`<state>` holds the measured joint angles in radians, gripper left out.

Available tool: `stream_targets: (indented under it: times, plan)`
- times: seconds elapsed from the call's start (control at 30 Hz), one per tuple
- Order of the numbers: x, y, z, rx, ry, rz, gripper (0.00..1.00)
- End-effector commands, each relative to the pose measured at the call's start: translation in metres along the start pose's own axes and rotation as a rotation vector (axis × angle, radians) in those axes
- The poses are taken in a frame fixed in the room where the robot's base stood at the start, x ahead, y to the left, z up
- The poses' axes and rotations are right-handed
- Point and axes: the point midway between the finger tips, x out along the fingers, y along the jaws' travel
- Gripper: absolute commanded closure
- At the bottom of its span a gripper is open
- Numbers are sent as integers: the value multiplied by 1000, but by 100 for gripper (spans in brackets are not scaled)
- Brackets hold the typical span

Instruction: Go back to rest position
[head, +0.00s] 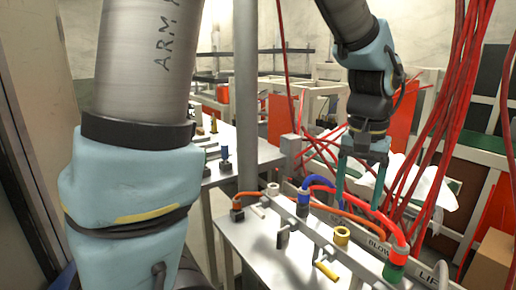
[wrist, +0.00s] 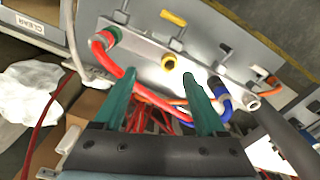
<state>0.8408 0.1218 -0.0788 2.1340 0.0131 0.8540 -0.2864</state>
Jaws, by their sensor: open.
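My gripper (head: 361,178) is open and empty, with its two green fingers pointing down above the hoses at the edge of the grey metal table (head: 237,238). In the wrist view the fingers (wrist: 160,92) stand apart, with a red hose (wrist: 122,70) and a blue hose (wrist: 222,97) beyond them. Whether a finger touches a hose I cannot tell. My arm fills the left of the head view.
A valve panel holds a yellow fitting (head: 342,236), a yellow handle (head: 326,270) and a green fitting (head: 393,270). Red cables (head: 455,100) hang at the right. A metal post (head: 246,100) stands left of my gripper. A cardboard box (head: 490,262) sits low at the right.

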Motion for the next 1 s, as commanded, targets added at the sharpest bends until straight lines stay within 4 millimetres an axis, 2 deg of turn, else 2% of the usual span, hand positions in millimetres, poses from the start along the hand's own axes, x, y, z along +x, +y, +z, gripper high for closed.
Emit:
stream_targets:
  times: [0.03, 0.2, 0.3, 0.4, 0.5, 0.63, 1.0]
  plan:
    - [8, -36, 2, -66, 6, -2, 27]
    - [34, -134, 26, -240, 44, -8, 27]
    - [47, -183, 52, -340, 63, -18, 27]
    - [58, -219, 79, -424, 83, -29, 27]
    - [65, -242, 102, -487, 95, -39, 27]
    - [70, -257, 120, -531, 107, -49, 27]
    - [71, -260, 124, -539, 109, -51, 27]
